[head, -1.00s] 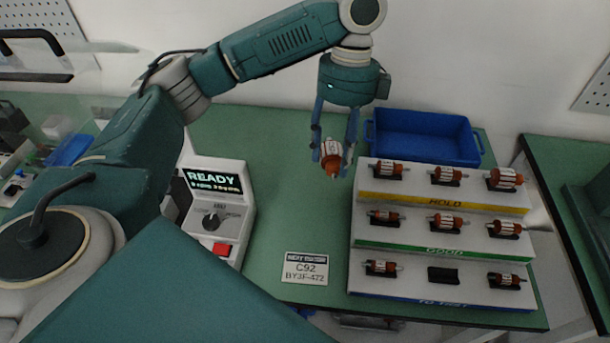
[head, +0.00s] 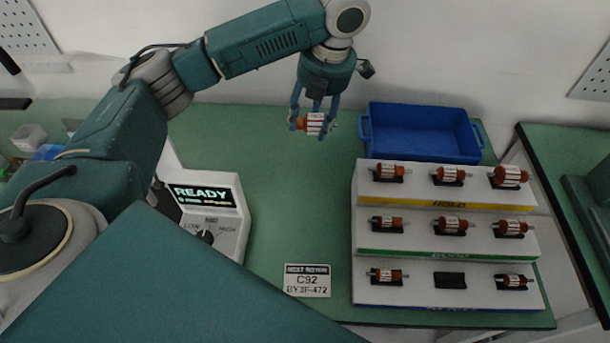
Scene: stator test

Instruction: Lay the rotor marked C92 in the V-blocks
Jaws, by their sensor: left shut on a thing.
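My left gripper (head: 313,122) is shut on a rotor (head: 314,124) with an orange-brown body and a white label band. It holds the rotor roughly level above the green table, left of the blue bin. The mark on the rotor is too small to read. A card (head: 307,280) on the table reads C92 and BY3F-472. No V-blocks can be made out beside the tester (head: 207,212), whose screen reads READY; my arm hides part of that area. My right gripper is not in view.
A stepped rack (head: 365,240) at the right carries several rotors on black cradles; the middle cradle (head: 450,280) of the lowest step is empty. A blue bin (head: 424,132) stands behind it.

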